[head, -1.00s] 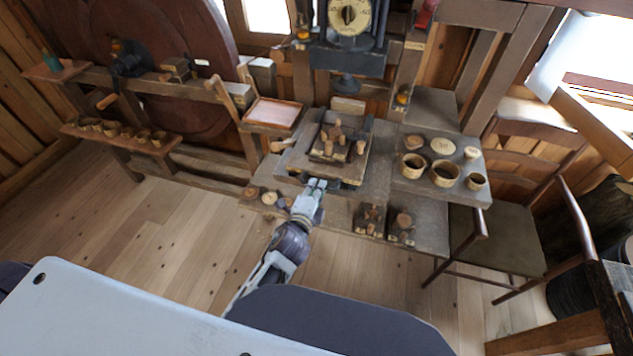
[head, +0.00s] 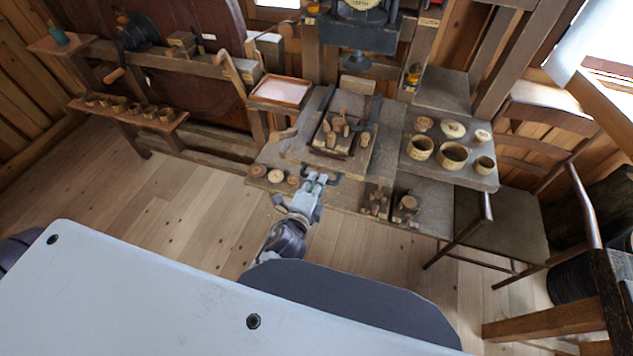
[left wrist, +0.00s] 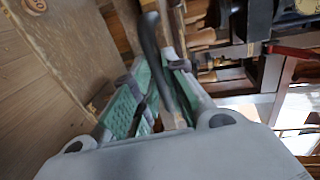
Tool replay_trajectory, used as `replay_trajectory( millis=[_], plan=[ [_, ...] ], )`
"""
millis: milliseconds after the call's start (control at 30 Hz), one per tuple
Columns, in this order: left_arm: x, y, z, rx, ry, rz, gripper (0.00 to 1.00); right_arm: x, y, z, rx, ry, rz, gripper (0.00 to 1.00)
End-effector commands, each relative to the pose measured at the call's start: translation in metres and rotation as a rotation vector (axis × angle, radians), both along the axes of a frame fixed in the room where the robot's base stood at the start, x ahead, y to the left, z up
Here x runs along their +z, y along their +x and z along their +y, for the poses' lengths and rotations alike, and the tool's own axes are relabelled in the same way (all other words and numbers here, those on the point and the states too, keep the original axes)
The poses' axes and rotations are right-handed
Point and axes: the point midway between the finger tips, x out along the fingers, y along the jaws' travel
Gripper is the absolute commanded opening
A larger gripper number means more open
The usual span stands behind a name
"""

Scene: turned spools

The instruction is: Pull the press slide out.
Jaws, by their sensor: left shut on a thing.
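The press slide (head: 298,151) is a flat wooden board under the press, with a dark block and several small turned wooden pieces (head: 341,127) on it. A dark bar handle (head: 336,178) is at its front edge. My left gripper (head: 317,178) is at this handle, shut on it. In the left wrist view the dark curved handle (left wrist: 151,42) passes between the fingers of my left gripper (left wrist: 158,75). The press foot (head: 356,62) hangs above and behind the pieces. My right gripper is not in view.
An orange-brown tray (head: 281,92) stands left of the slide. A side board (head: 470,175) at right holds several wooden cups and lids. Small discs (head: 276,176) and two dark blocks (head: 406,207) lie on the lower front ledge. A chair (head: 497,220) stands at right. Floor is clear at left.

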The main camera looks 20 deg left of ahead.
Motion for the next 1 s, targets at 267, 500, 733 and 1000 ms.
replay_trajectory(
  millis=[267, 500, 733, 1000],
  plan=[
    [-0.001, 0.000, 0.000, 0.001, 0.000, 0.001, 0.23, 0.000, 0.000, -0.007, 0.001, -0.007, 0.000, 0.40],
    [0.000, 0.000, 0.000, 0.000, 0.000, 0.001, 0.23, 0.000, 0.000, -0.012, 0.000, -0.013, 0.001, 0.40],
    [0.000, -0.007, 0.000, 0.000, -0.001, 0.002, 0.23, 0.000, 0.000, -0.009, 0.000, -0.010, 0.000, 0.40],
    [0.004, -0.024, 0.001, 0.000, -0.001, 0.002, 0.23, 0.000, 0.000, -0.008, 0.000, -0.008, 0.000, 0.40]
  ],
)
